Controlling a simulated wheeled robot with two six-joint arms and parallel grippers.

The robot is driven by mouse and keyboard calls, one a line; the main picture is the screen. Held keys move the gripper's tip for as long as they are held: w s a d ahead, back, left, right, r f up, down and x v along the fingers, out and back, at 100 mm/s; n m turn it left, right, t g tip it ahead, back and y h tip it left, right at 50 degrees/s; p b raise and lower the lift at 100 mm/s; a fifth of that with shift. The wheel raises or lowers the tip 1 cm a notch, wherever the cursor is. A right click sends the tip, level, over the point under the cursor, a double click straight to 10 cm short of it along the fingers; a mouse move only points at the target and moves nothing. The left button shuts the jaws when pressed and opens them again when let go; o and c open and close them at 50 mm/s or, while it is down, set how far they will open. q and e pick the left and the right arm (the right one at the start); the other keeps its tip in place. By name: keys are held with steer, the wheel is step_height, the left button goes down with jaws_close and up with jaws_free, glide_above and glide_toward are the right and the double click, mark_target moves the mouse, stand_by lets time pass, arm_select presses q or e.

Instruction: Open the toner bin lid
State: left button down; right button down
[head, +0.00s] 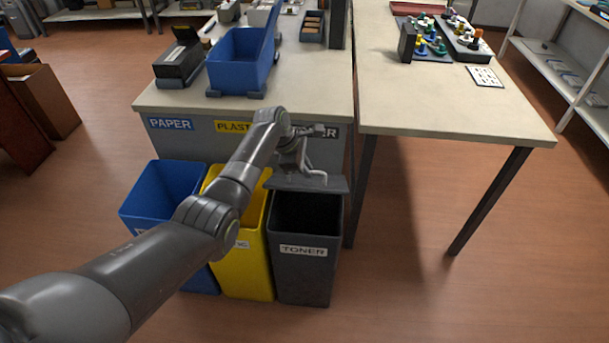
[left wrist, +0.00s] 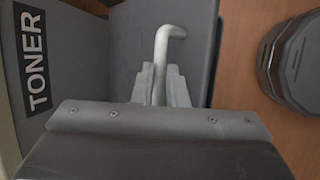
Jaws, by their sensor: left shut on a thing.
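The dark grey toner bin (head: 303,265) stands on the floor at the right end of a row of bins, with a white TONER label on its front. Its grey lid (head: 330,185) is raised at the back, and the dark inside of the bin shows in front of it. My left gripper (head: 304,168) is at the lid. In the left wrist view its two fingers (left wrist: 160,85) are shut on a bent metal handle (left wrist: 161,50), with the lid's grey face (left wrist: 125,45) behind. My right gripper is in neither view.
A yellow bin (head: 250,265) and a blue bin (head: 160,195) stand left of the toner bin. A worktable (head: 165,100) with a blue tote (head: 240,65) stands behind. A second table (head: 440,100) is to the right, with open floor in front.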

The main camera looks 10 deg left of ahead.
arm_select(q)
steer(key=shift+w+a, duration=0.2)
steer(key=shift+w, duration=0.2)
steer(key=c, duration=1.7)
jaws_free()
steer(key=shift+w+d+f, duration=0.1)
steer(key=shift+w+f, duration=0.05)
steer(key=shift+f, duration=0.05)
steer(key=shift+o, duration=1.2)
steer(key=shift+w+f, duration=0.15)
steer(key=shift+w, duration=0.2)
steer(key=shift+d+r, duration=0.1)
steer(key=shift+r, duration=0.1)
steer(key=shift+r, duration=0.1)
